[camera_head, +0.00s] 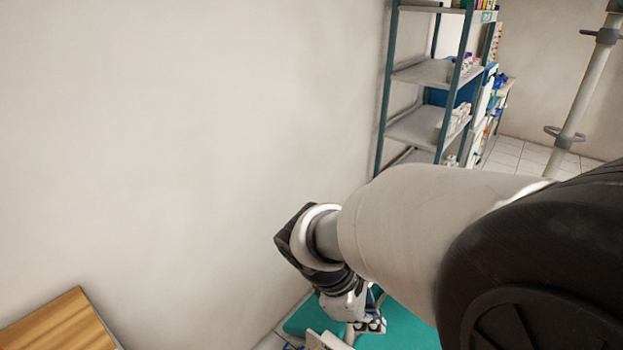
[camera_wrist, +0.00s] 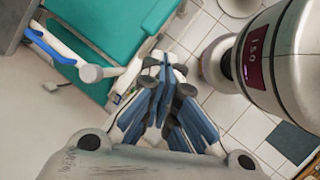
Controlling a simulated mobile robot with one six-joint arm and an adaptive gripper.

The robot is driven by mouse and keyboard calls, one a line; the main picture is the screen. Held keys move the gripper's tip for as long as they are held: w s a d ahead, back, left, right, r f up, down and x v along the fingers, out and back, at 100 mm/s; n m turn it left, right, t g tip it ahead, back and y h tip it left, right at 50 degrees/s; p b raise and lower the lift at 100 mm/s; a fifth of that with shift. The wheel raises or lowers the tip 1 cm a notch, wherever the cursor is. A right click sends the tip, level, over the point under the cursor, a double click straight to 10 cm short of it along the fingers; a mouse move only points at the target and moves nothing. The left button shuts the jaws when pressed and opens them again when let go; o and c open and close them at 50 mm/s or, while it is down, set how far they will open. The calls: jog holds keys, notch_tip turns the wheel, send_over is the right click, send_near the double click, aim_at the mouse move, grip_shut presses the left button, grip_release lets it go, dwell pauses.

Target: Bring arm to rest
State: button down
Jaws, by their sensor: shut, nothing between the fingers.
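My arm reaches from the right side of the head view toward the lower middle. My gripper (camera_head: 370,322) hangs at its end, pointing down over a teal padded surface (camera_head: 408,328). In the wrist view my gripper (camera_wrist: 165,64) shows its blue and dark fingers with the tips together and nothing between them. The teal surface (camera_wrist: 108,28) lies to the upper left of the fingertips there. Part of the teal surface is hidden behind my arm in the head view.
A bare pale wall (camera_head: 200,150) fills the left. A wooden top (camera_head: 58,325) stands at lower left. A metal shelf rack (camera_head: 430,72) with supplies and a pale pole (camera_head: 578,105) stand behind my arm. Tiled floor (camera_wrist: 205,30) shows beside the teal surface.

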jog(key=s+d+r+m+t+y, duration=0.2)
jog(key=s+r+m, duration=0.2)
jog(key=s+m, duration=0.2)
jog(key=s+d+r+m+t+y, duration=0.1)
jog(key=s+r+m+y, duration=0.2)
jog(key=s+r+m, duration=0.2)
jog(key=s+m, duration=0.2)
jog(key=m, duration=0.2)
jog(key=shift+s+d+t, duration=0.15)
jog(key=shift+d+t, duration=0.2)
jog(key=shift+t, duration=0.05)
